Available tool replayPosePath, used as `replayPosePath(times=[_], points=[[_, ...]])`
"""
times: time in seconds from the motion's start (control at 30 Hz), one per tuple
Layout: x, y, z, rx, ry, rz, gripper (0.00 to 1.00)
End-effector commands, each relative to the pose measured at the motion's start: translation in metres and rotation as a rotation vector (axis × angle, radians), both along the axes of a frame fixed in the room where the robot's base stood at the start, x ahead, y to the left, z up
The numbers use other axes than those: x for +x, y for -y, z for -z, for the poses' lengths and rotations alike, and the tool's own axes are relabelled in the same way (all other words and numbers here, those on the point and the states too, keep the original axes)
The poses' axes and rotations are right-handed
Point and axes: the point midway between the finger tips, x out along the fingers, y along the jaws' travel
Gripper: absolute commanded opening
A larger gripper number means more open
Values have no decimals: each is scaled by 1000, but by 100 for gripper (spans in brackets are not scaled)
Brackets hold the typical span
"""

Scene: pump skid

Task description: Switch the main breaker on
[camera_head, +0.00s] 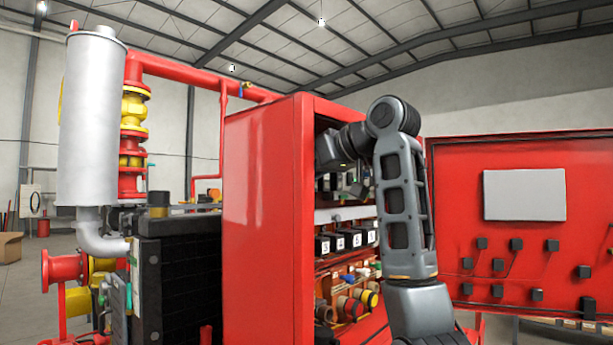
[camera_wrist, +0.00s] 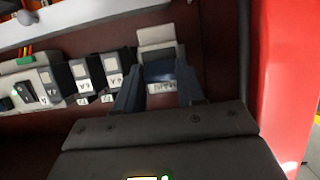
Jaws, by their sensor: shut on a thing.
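My gripper (camera_wrist: 159,72) reaches into the open red cabinet (camera_head: 262,215). In the wrist view its two fingers stand on either side of a breaker at the end of the row and are shut on its dark toggle. This main breaker (camera_wrist: 156,36) has a pale grey body, with a small white label partly visible between the fingers. The label is too blurred to read. In the head view my wrist and arm cover the breaker, and the finger contact is hidden.
Several smaller labelled breakers (camera_wrist: 82,75) sit beside it in the wrist view. The cabinet's red side wall (camera_wrist: 282,80) is close on the right. The open red door panel (camera_head: 520,225) stands right of my arm. Coloured connectors (camera_head: 352,306) fill the lower cabinet.

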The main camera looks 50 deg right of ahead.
Motion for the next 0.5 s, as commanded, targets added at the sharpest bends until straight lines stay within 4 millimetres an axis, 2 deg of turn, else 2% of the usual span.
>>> replayPosePath(times=[0.5], points=[[2, 0, -6, -4, -88, 0, 8]])
